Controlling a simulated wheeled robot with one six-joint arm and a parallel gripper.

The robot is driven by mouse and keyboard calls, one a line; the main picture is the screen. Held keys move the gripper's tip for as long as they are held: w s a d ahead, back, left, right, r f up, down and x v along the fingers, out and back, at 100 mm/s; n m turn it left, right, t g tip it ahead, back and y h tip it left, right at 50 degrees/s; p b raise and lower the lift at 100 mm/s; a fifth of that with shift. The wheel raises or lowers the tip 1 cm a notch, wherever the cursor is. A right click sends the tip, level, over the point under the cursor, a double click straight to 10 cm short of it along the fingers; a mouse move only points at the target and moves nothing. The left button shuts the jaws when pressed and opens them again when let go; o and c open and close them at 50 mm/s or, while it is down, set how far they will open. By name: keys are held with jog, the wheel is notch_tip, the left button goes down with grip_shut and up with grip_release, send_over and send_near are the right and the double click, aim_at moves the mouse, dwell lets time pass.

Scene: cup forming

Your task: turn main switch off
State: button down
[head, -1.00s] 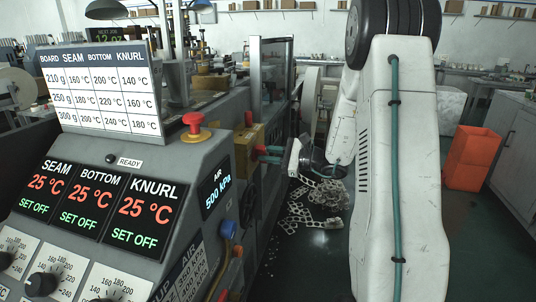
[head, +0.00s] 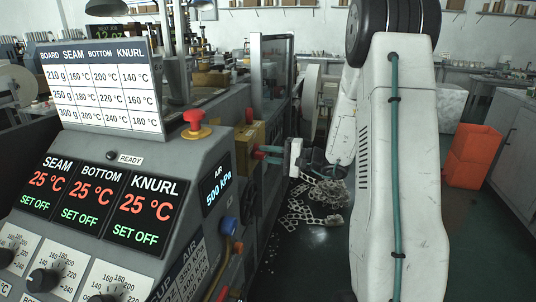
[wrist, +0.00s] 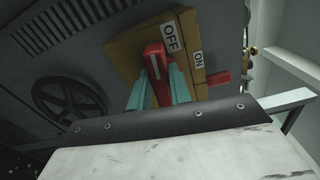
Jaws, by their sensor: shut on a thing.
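The main switch is a yellow box (wrist: 125,52) with a red handle (wrist: 153,62) and OFF and ON labels in the wrist view. The handle's upper end lies beside the OFF label (wrist: 170,37); the ON label (wrist: 198,60) is further right. My gripper (wrist: 158,88) has its teal fingers on both sides of the red handle, shut on it. In the head view the yellow box (head: 248,146) is on the side of the grey machine, and my gripper (head: 264,154) reaches it from the right.
A black handwheel (wrist: 70,105) is left of the switch. A second red part (wrist: 219,78) sticks out at its right. The control panel (head: 190,158) with a red stop button (head: 194,120) fills the left.

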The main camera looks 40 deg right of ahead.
jog(key=shift+f+n, duration=0.1)
jog(key=shift+n, duration=0.5)
jog(key=c, duration=1.3)
grip_release()
jog(key=v, duration=0.7)
jog(key=shift+s+d, duration=0.2)
jog(key=shift+s, duration=0.15)
